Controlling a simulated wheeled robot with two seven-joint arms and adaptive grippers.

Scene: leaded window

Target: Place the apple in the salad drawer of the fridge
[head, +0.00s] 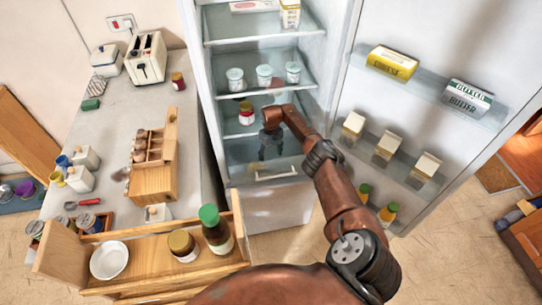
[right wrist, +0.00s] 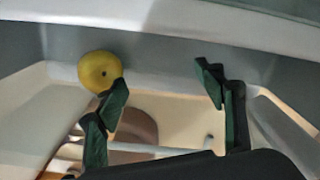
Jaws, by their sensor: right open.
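The open fridge (head: 211,85) stands in the middle of the head view. The salad drawer with its bar handle (head: 276,175) is at the bottom of its shelves. My right gripper (head: 271,150) reaches into the fridge just above and behind that handle. In the right wrist view the right gripper (right wrist: 165,80) is open, with its dark green fingers wide apart. A yellow apple (right wrist: 99,70) shows beside the left fingertip, partly covered by it, and not between the fingers. I cannot tell whether they touch. The apple does not show in the head view. My left gripper is not in view.
A shelf above the right gripper holds white-lidded jars (head: 264,75); a red-lidded jar (head: 246,113) stands beside the arm. The open fridge door (head: 400,150) with cartons and bottles is at right.

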